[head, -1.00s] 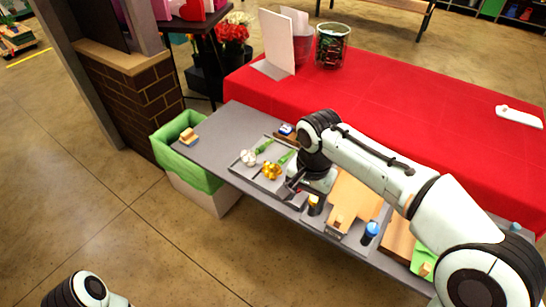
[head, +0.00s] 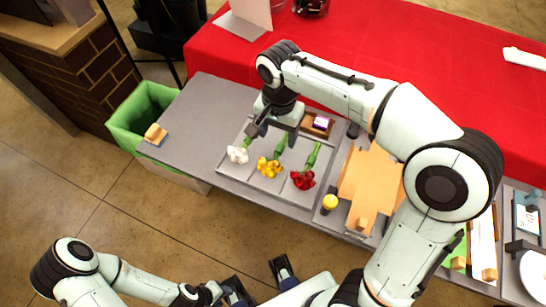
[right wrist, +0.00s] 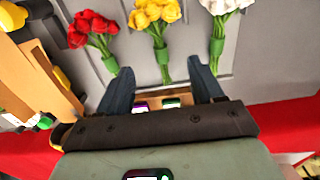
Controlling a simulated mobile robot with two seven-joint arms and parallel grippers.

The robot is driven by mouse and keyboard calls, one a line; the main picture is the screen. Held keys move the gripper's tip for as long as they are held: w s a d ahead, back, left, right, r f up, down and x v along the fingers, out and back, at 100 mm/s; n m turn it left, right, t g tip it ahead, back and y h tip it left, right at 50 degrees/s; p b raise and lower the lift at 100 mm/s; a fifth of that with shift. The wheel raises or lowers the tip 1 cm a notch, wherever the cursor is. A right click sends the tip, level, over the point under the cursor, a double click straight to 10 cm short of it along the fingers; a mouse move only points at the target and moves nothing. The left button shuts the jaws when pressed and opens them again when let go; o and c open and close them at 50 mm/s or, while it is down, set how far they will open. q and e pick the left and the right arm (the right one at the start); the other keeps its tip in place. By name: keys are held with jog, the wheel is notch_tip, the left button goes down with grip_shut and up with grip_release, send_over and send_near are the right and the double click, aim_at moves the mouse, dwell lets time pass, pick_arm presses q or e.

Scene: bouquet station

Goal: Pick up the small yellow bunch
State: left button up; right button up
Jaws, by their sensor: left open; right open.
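The small yellow bunch (head: 268,167) lies on a grey tray (head: 254,151), between a white bunch (head: 238,155) and a red bunch (head: 303,180). Its green-wrapped stem points toward the back of the tray. My right gripper (head: 273,133) is open and empty above the stem end. In the right wrist view, the yellow bunch (right wrist: 155,15) has its stem between the open fingertips (right wrist: 161,68), with a gap on each side. The height between fingers and stem is hard to tell. My left gripper (head: 260,281) is open and empty at the bottom, away from the table.
A small device (head: 319,123) stands behind the tray. A yellow-topped bottle (head: 329,203) and a wooden board (head: 368,185) are right of the tray. A green-lined bin (head: 140,112) is at the left table end, near a wooden-handled block (head: 155,134). A red-covered table (head: 400,50) lies behind.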

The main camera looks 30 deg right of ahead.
aim_at(278, 151)
notch_tip(278, 151, down, 3)
jog(key=shift+w+r, duration=0.1)
notch_tip(278, 151, down, 5)
jog(key=shift+f+b, duration=0.1)
jog(key=shift+b, duration=0.55)
grip_shut()
